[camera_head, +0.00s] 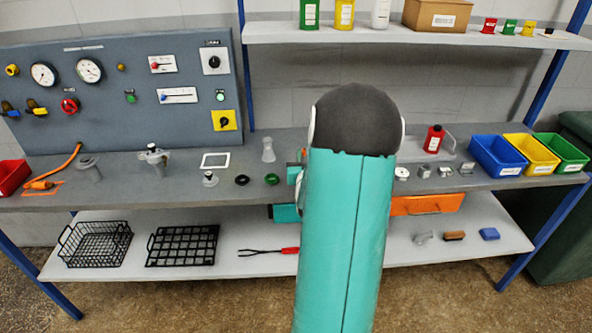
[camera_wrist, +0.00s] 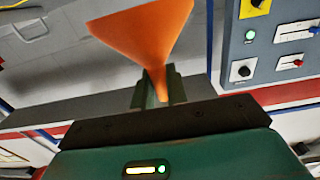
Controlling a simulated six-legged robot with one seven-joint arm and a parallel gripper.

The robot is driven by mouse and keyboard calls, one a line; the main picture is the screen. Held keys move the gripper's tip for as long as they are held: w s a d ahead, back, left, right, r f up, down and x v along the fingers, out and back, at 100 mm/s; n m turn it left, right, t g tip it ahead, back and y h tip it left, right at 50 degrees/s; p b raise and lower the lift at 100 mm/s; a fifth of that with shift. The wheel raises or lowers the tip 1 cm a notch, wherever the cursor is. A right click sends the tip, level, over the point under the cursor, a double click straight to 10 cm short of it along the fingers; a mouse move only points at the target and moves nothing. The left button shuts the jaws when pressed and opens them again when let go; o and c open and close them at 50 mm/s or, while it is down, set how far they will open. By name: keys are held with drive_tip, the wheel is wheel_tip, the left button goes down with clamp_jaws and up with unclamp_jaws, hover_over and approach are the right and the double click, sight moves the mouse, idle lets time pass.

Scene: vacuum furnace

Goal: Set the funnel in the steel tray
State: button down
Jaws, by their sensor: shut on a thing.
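In the wrist view, my gripper (camera_wrist: 160,88) is shut on the narrow stem of the orange funnel (camera_wrist: 145,32). The funnel's wide cone spreads out beyond the fingertips towards the top of the picture. In the head view my own teal arm fills the middle and hides my gripper and most or all of the funnel. A shallow grey tray, seemingly the steel tray (camera_head: 448,143), lies at the back of the bench right of my arm. A red bottle (camera_head: 434,138) stands in or just in front of it; its left part is hidden.
Blue (camera_head: 497,154), yellow and green bins stand right of the tray. Small metal parts (camera_head: 447,171) lie in front of it. A glass flask (camera_head: 268,150) and rings stand left of my arm. The gauge panel (camera_head: 120,95) rises behind; a shelf hangs above.

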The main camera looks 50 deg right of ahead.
drive_tip(key=w+f, duration=0.3)
drive_tip(key=shift+d+f, duration=0.1)
drive_tip(key=shift+f, duration=0.2)
drive_tip(key=shift+w+f, duration=0.15)
drive_tip(key=shift+f, duration=1.45)
drive_tip(key=c, duration=1.4)
unclamp_jaws()
drive_tip(key=shift+f, duration=0.1)
